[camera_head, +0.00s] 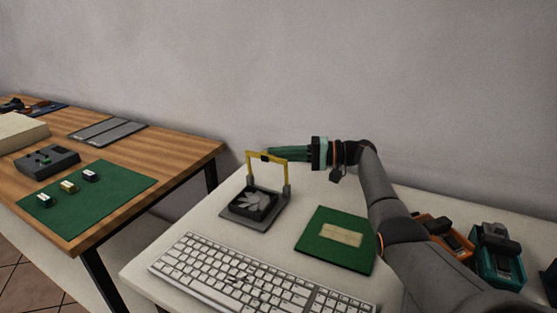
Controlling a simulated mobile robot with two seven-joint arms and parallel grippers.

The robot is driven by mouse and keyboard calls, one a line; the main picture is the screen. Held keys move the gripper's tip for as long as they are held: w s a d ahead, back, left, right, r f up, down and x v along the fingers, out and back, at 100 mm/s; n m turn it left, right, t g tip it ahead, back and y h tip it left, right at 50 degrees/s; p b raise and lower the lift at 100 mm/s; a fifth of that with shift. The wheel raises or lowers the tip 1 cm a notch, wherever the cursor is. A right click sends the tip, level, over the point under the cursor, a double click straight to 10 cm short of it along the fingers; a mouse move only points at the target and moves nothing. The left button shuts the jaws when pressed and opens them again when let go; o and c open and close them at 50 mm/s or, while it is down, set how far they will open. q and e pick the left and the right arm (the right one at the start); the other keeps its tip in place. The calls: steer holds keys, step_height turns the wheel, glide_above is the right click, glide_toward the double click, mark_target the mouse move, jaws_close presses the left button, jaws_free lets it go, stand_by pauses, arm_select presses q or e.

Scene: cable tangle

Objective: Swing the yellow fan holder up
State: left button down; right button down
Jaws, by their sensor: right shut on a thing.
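The yellow fan holder (250,165) is a thin yellow frame standing upright above a dark fan (249,203) on a grey base plate (231,213). Its legs meet grey posts at the sides of the base. My right gripper (268,156) reaches in from the right, and its fingertips are shut on the top bar of the holder, at a small dark piece there. My left gripper is not in view.
A white keyboard (235,275) lies in front of the fan on the white table. A green board with a pale label (338,238) lies to the right. Orange (452,240) and teal (497,258) devices stand at the far right. A wooden table (180,150) with a green mat (110,190) is at the left.

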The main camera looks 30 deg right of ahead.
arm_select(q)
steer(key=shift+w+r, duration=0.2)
arm_select(e)
steer(key=c, duration=0.9)
jaws_free()
arm_select(q)
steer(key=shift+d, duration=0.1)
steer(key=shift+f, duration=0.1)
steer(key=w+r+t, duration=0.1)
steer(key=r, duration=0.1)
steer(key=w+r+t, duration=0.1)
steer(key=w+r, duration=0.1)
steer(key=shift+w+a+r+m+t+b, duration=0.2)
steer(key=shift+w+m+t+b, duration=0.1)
steer(key=shift+b, duration=0.1)
arm_select(e)
steer(key=v, duration=1.2)
steer(key=shift+s+d+f, duration=0.1)
steer(key=shift+s+d, duration=0.1)
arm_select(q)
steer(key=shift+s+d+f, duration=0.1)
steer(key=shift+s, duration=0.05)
